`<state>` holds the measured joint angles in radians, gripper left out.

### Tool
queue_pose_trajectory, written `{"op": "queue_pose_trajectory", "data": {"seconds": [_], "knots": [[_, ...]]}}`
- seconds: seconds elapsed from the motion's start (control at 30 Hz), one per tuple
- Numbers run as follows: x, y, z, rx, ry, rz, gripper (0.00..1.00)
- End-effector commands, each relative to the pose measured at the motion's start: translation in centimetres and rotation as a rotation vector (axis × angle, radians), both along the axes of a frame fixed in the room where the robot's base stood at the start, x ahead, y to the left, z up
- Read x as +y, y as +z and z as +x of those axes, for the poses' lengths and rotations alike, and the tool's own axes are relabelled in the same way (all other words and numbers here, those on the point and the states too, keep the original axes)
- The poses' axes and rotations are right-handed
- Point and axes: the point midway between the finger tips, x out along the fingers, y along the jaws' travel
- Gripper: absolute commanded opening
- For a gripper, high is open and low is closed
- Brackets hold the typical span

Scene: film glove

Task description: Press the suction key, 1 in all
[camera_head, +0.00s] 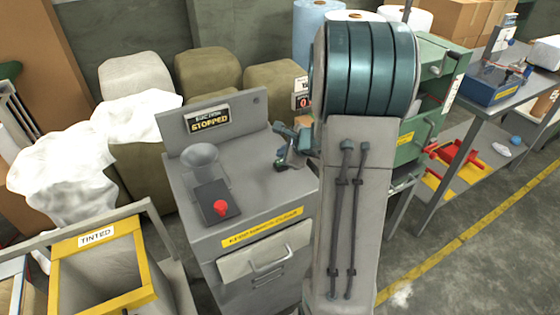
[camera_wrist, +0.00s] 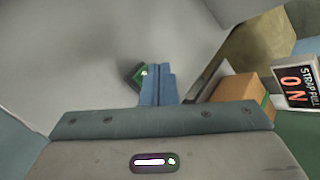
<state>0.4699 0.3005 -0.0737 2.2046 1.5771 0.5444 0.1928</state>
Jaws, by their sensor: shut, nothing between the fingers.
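A grey cabinet (camera_head: 200,240) has a dark plate with a red push button (camera_head: 221,207) on its top. A small sign (camera_head: 208,120) at its back reads "STOPPED"; its upper line is too small to read surely. My gripper (camera_head: 281,162) is at the right end of the cabinet top, right of the red button and apart from it. In the wrist view its fingers (camera_wrist: 157,72) are together and empty. A small dark piece with a lit green part (camera_wrist: 138,74) shows beside the fingertips, partly hidden by them. I cannot tell whether it is the suction key or whether they touch it.
A grey funnel-like cup (camera_head: 201,158) stands behind the red button. A yellow-framed bin marked "TINTED" (camera_head: 100,265) is at the left front. Wrapped bales (camera_head: 208,72) stand behind.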

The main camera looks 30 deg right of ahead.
Motion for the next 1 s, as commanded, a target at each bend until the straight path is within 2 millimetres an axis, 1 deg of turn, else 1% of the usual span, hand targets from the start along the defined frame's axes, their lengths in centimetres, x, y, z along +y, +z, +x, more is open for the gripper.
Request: {"op": "queue_pose_trajectory", "data": {"seconds": [0.47, 0.8, 1.0], "knots": [[0.00, -0.02, 0.00, 0.000, 0.000, 0.000, 0.00], [0.00, -0.92, 0.01, 0.000, 0.001, -0.001, 0.00], [0.00, -0.84, 0.01, 0.000, 0.000, 0.000, 0.00]]}}
